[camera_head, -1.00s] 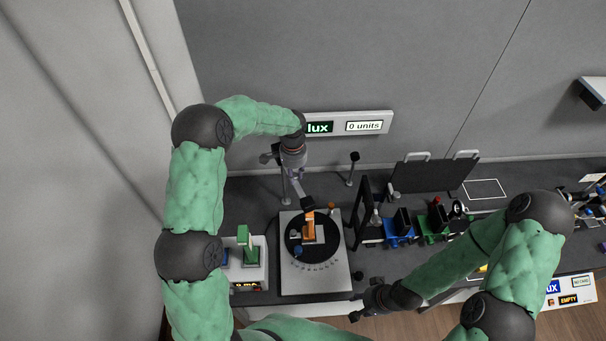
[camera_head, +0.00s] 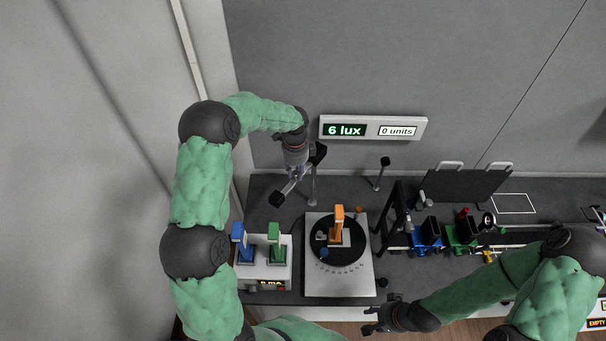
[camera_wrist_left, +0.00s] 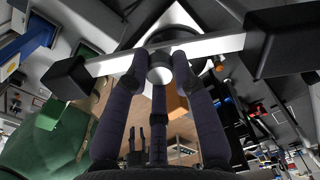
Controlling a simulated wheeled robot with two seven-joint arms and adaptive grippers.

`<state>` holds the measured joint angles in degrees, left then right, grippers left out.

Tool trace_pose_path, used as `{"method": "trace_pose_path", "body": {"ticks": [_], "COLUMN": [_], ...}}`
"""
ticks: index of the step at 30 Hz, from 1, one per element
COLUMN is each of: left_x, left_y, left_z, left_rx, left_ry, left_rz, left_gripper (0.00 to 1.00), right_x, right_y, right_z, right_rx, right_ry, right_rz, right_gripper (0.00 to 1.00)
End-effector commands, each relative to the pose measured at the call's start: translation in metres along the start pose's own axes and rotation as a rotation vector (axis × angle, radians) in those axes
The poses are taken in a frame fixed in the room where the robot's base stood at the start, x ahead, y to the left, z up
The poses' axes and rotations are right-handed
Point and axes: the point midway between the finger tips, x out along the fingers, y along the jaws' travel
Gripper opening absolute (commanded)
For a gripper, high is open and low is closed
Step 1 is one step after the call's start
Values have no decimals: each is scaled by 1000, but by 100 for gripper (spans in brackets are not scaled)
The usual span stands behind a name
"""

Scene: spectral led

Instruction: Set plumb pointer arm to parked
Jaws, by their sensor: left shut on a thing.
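The plumb pointer arm (camera_wrist_left: 200,47) is a pale flat bar with a black block at each end. In the head view the pointer arm (camera_head: 289,186) lies slanted, its near block (camera_head: 277,199) left of the round turntable and its far block (camera_head: 318,152) by the wall. My left gripper (camera_head: 296,174) is above it, shut on its middle around a round hub. In the left wrist view the gripper's fingers (camera_wrist_left: 164,68) close on that hub. My right gripper (camera_head: 371,320) is open and empty at the bench's front edge.
A turntable (camera_head: 337,257) carries an orange-topped post (camera_head: 339,225). A white box (camera_head: 264,272) with blue and green levers stands left of it. A wall display (camera_head: 345,130) reads 6 lux. A rail with blue and green carriages stands at right.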

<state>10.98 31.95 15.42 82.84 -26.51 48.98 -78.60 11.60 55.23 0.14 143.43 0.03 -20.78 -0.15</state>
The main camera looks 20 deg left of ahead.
Motion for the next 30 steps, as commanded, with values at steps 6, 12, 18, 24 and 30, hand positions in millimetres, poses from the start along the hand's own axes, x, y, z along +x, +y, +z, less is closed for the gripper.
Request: {"method": "trace_pose_path", "body": {"ticks": [6,12,18,24,30], "left_x": [0,1,0,1,1], "left_y": [-9,-20,-35,-50,-62], "left_z": [23,41,57,68,75], "left_rx": [201,392,579,746,874], "left_ry": [0,-1,-1,-1,0], "left_rz": [-1,0,-2,-1,-1], "left_gripper": [0,0,0,0,0], "right_x": [-1,-1,1,2,4], "right_y": [0,0,0,1,1], "right_z": [0,0,0,0,0], "right_rx": [0,0,0,0,0], "right_ry": [0,0,0,0,0], "right_rz": [0,0,0,0,0], "right_gripper": [40,40,40,40,40]}}
